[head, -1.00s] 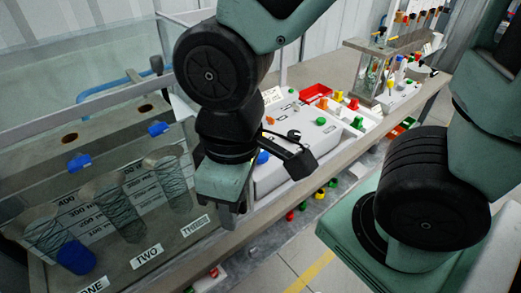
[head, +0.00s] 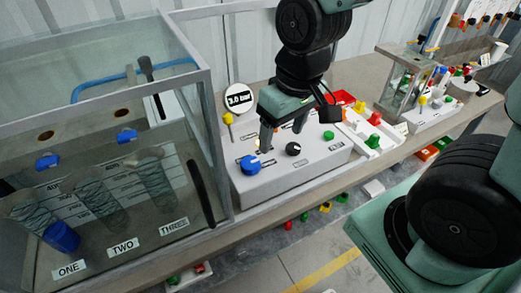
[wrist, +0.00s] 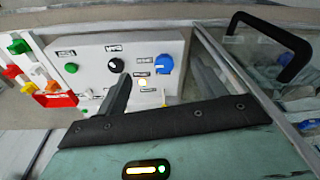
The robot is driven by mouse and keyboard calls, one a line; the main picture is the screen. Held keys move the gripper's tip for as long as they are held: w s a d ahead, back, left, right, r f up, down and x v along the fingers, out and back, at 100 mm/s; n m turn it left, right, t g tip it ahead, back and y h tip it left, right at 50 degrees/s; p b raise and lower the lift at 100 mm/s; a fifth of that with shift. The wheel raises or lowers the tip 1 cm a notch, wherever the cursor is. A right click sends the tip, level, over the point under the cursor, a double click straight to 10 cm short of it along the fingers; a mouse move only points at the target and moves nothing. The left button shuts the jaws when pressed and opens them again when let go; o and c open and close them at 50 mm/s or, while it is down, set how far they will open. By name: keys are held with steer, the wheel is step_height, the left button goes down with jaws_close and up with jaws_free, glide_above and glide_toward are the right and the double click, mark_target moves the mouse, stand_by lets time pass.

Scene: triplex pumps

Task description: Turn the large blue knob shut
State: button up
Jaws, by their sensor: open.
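The large blue knob (head: 250,164) sits on the front left of the grey-white control box (head: 290,182). It also shows in the wrist view (wrist: 164,64), right of a smaller black knob (wrist: 117,65). My gripper (head: 284,138) is open, pointing down over the box. One finger is just behind and right of the blue knob, and the other is farther right. No contact with the knob is visible. The knob's pointer mark cannot be made out.
A glass-walled tank (head: 212,150) with several cylinders stands close left of the box. A yellow-tipped lever (head: 228,120) and a round gauge sign (head: 239,97) stand behind the knob. Coloured valves (head: 374,118) are to the right.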

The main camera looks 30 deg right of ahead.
steer(key=w+d+m+p, duration=0.1)
steer(key=w+d+m, duration=0.4)
steer(key=w+m, duration=0.1)
steer(key=m+g, duration=0.1)
steer(key=m, duration=0.6)
glide_above(251, 161)
steer(key=shift+h, duration=0.4)
step_height(251, 161, down, 17)
steer(key=shift+r+p, duration=0.2)
steer(key=shift+p, duration=0.1)
steer(key=c, duration=1)
